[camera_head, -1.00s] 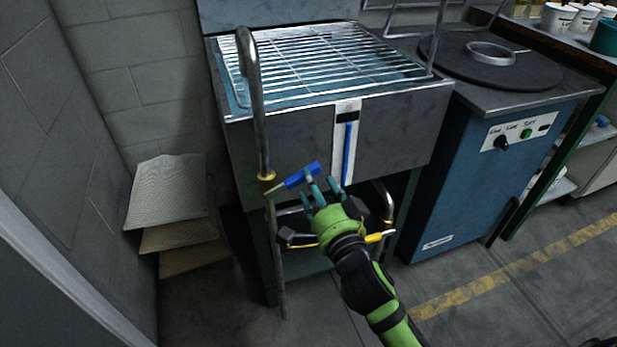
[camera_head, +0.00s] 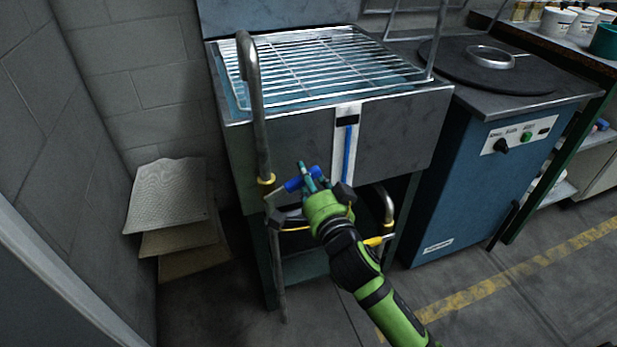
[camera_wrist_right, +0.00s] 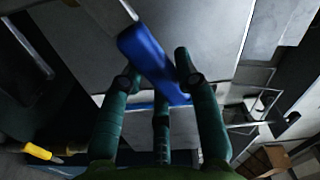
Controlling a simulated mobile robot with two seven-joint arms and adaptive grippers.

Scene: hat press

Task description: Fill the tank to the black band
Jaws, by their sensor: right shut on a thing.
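The tank (camera_head: 290,138) is a grey metal basin with a wire rack over its top. On its front a white gauge strip (camera_head: 340,165) carries a black band (camera_head: 348,121) near the top. A blue column (camera_head: 348,150) stands in the gauge, its top just below the band. A fill pipe (camera_head: 256,110) curves over the tank's left rim. Its blue valve handle (camera_head: 293,185) is at the front left. My right gripper (camera_head: 309,174) is shut on this handle, its fingers partly covering it. In the right wrist view the blue handle (camera_wrist_right: 150,58) lies between my fingers (camera_wrist_right: 155,75).
A yellow-handled lower valve (camera_head: 374,241) sits below the tank, beside a bent pipe (camera_head: 387,205). A blue cabinet (camera_head: 475,185) with a round dark top stands at the right. Felt-like sheets (camera_head: 168,197) lean at the left wall. Floor in front is clear.

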